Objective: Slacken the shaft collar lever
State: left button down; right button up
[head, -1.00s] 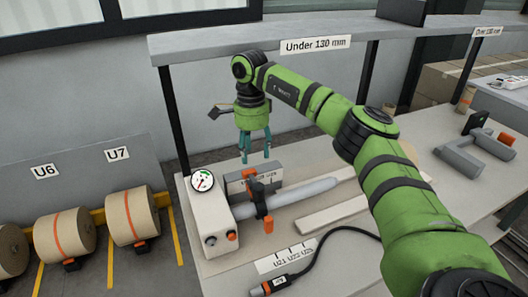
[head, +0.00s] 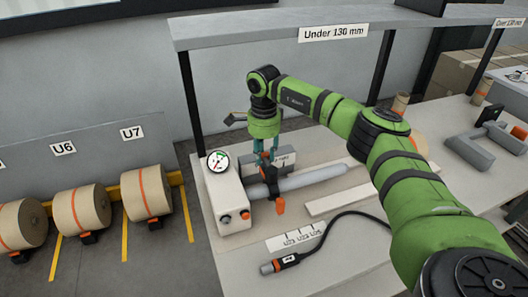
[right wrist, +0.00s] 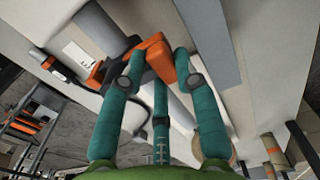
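The shaft collar (head: 270,178) is a dark clamp around the grey shaft (head: 312,179). An orange part (head: 280,206) hangs from its near side; it also shows in the right wrist view (right wrist: 97,76). In that view an orange lever (right wrist: 158,60) lies between my right gripper's teal fingertips (right wrist: 160,72). The fingers are spread around the lever; I cannot tell whether they touch it. In the head view my right gripper (head: 266,158) points down over the collar, and its fingers hide the collar's top. My left gripper is not in view.
A white box with a dial gauge (head: 217,161) stands left of the collar. A shelf (head: 330,30) runs above the bench's back. A black cable with an orange-ringed plug (head: 278,263) and a label strip (head: 295,237) lie in front. Kraft rolls (head: 146,193) stand at left.

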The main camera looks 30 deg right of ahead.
grip_shut()
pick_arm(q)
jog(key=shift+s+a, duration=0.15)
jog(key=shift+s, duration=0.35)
